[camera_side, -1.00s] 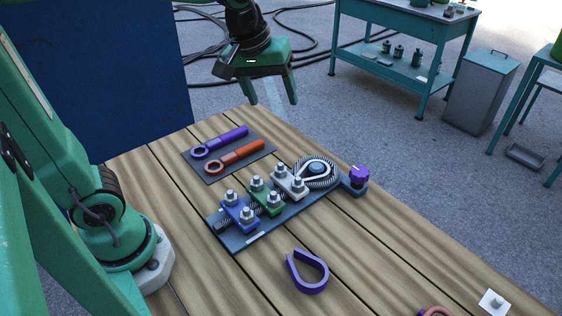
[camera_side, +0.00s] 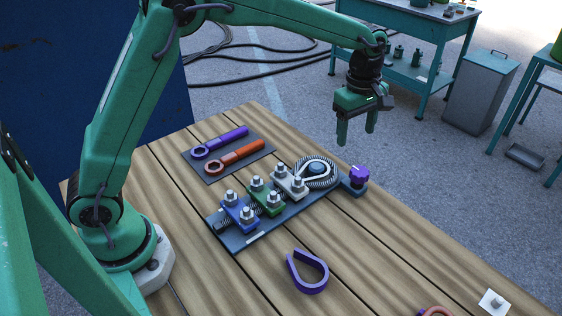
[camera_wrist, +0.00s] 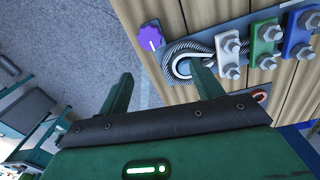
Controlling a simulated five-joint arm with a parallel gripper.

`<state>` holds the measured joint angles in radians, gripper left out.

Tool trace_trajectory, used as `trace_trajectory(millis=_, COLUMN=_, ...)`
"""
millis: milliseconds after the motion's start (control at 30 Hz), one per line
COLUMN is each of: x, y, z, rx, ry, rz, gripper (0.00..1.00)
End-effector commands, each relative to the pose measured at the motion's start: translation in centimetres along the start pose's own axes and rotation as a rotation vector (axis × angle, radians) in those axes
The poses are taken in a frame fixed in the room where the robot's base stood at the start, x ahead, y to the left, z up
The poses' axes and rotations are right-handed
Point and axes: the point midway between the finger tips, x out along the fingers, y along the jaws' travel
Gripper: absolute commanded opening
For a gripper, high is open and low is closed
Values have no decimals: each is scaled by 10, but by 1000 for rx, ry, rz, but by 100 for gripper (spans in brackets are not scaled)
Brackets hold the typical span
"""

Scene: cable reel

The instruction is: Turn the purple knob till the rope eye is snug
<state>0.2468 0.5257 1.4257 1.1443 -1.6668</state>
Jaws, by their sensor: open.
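The purple knob (camera_side: 358,174) sits on a small blue-grey mount at the right end of the rope fixture. It also shows in the wrist view (camera_wrist: 150,38), beyond and between my fingertips. The rope eye (camera_side: 317,172) is a grey rope looped around a metal thimble with a dark centre, beside the knob. In the wrist view one finger overlaps part of the rope eye (camera_wrist: 172,53). My gripper (camera_side: 356,138) is open and empty, pointing down above the table's far edge, apart from the knob. Its two fingers spread in the wrist view (camera_wrist: 160,85).
White (camera_side: 290,184), green (camera_side: 264,197) and blue (camera_side: 239,212) clamps with bolts line the base plate. A purple wrench (camera_side: 222,141) and an orange wrench (camera_side: 236,157) lie on a dark mat. A purple open ring (camera_side: 308,272) lies in front.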

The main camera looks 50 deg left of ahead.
Motion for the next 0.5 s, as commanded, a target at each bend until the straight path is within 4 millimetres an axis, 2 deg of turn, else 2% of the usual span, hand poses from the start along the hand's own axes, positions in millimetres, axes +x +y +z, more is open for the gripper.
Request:
trace_trajectory(millis=33, x=10, y=6, z=5, rx=-31, ry=1, rz=-13, gripper=66)
trace_trajectory(millis=200, x=30, y=17, z=14, rx=-119, ry=6, rz=-38, gripper=66)
trace_trajectory(millis=500, x=37, y=21, z=17, rx=-153, ry=8, rz=-47, gripper=66)
